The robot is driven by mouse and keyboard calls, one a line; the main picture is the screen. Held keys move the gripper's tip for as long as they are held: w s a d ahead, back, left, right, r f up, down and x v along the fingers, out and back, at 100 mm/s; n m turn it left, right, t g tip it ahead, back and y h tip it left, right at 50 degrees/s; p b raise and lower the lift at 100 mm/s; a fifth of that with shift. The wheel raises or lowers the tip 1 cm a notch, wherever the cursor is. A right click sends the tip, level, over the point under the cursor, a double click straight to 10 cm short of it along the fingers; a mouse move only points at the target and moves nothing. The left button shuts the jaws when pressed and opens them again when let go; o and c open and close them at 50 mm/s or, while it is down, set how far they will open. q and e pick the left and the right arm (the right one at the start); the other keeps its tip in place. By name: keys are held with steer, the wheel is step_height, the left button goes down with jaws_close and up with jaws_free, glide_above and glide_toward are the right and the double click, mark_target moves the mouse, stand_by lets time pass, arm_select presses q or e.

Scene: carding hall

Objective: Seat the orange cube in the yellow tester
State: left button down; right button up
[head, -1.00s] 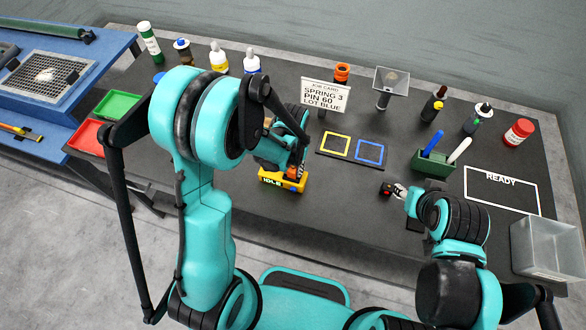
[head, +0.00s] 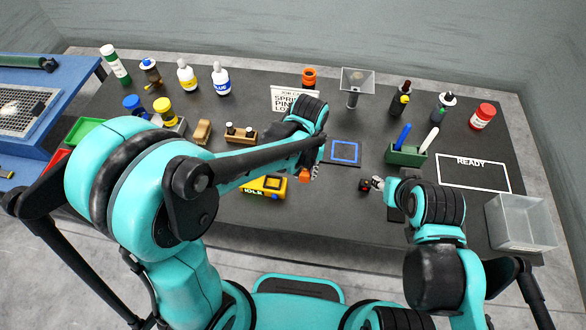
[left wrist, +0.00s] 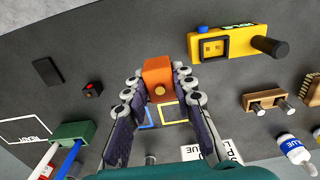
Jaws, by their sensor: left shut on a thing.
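My left gripper (head: 312,170) is shut on the orange cube (head: 304,175). In the left wrist view the cube (left wrist: 158,72) sits between the fingertips (left wrist: 159,84), with a round brass-coloured spot facing the camera. The yellow tester (head: 274,187) lies on the table just left of the cube in the head view, marked IDLE and partly hidden by my left arm. In the left wrist view the tester (left wrist: 235,44) shows a square socket, a blue button and a black cylinder, apart from the cube. My right gripper (head: 377,183) is beside a small black box; its jaw opening is unclear.
The black box (head: 364,185) has a red button. A blue square outline (head: 345,152) and a yellow one (left wrist: 173,111) mark the table. A green pen holder (head: 406,154), a job card (head: 285,98), bottles and a clear bin (head: 520,222) stand around. Table left of READY is partly free.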

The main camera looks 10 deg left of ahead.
arm_select(q)
steer(key=shift+w+a+n, duration=0.1)
steer(key=shift+a+n, duration=0.05)
steer(key=shift+n, duration=0.45)
steer(key=w+a+f+n, duration=0.1)
steer(key=a+f+n, duration=0.1)
steer(key=a+n, duration=0.3)
steer(key=w+a+f+n, duration=0.1)
steer(key=a+n, duration=0.4)
steer(key=n, duration=0.6)
steer(key=shift+w+a+f+n+b, duration=0.2)
steer(key=shift+w+f+n+b, duration=0.1)
steer(key=shift+f+b, duration=0.05)
step_height(320, 180, down, 6)
steer(key=b, duration=0.5)
steer(key=shift+b, duration=0.3)
steer(key=shift+r+b, duration=0.1)
steer(key=shift+b, duration=0.2)
steer(key=shift+f+b, duration=0.8)
steer(key=shift+f, duration=0.15)
